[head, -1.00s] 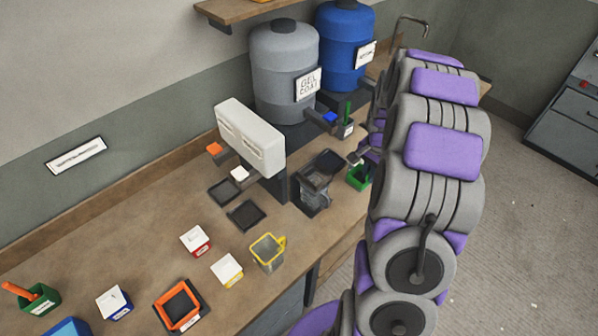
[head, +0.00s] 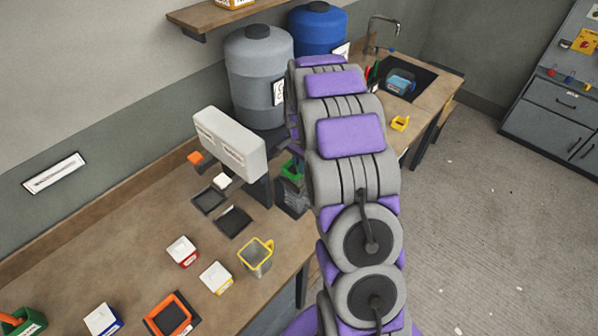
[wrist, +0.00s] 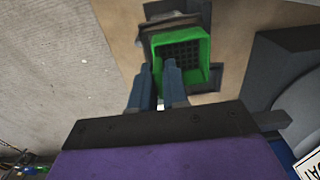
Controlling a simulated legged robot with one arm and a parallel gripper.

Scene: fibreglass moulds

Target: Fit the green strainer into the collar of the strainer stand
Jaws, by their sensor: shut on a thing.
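The green strainer (wrist: 182,48) is a square green frame with a dark mesh floor. In the wrist view it sits at the tips of my gripper (wrist: 158,72), whose blue-grey fingers are shut on its near wall. In the head view part of the strainer (head: 291,170) shows just left of my arm, at the dark strainer stand (head: 291,201). My arm covers much of the stand, and my gripper is mostly hidden there. In the wrist view grey parts lie behind the strainer. I cannot tell whether the strainer is inside the collar or above it.
A white box on a post (head: 230,143) stands close left of the stand. A grey drum (head: 258,80) and a blue drum (head: 318,30) stand behind. A yellow-rimmed jug (head: 256,257) and several small boxes occupy the bench front. The floor at right is open.

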